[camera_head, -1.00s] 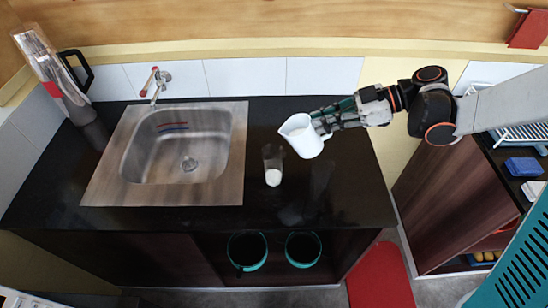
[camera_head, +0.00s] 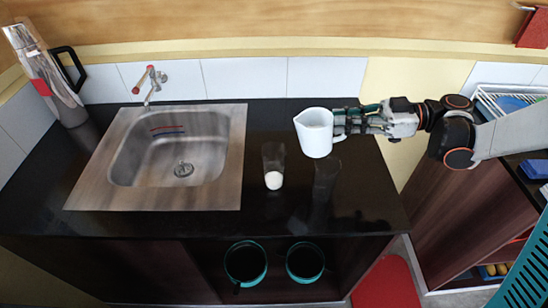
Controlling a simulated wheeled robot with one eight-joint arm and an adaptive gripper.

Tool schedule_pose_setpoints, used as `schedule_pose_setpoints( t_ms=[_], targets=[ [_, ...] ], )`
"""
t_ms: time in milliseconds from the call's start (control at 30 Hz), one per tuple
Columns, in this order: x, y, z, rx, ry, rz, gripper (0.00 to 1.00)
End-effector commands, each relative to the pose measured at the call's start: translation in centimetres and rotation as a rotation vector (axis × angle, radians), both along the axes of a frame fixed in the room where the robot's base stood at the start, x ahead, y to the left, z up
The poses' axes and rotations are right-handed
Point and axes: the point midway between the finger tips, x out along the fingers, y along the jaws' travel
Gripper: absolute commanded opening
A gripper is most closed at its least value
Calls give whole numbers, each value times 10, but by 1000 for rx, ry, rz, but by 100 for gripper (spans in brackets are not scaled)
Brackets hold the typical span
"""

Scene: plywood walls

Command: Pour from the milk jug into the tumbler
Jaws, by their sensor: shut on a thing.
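The white milk jug (camera_head: 314,133) is held nearly upright above the black counter, its spout side toward the left. My gripper (camera_head: 340,122) is shut on the jug from the right, at its handle side. The clear tumbler (camera_head: 273,160) stands on the counter to the left of and nearer than the jug. White milk shows in the tumbler's bottom. No stream shows between jug and tumbler. The jug's contents cannot be made out.
A steel sink (camera_head: 170,150) with a tap (camera_head: 151,83) lies left of the tumbler. A tall steel flask (camera_head: 50,80) stands in the back left corner. Two teal-rimmed bins (camera_head: 246,264) are below the counter's front edge. A dish rack (camera_head: 505,100) is at the right.

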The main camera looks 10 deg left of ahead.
Motion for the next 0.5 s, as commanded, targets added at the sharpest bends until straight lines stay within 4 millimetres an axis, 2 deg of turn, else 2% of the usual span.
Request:
schedule_pose_setpoints(
  t_ms=[100,500],
  targets=[
    [1,-5,-6,50,9,0,0],
    [2,-14,-4,144,25,2,0]
  ],
)
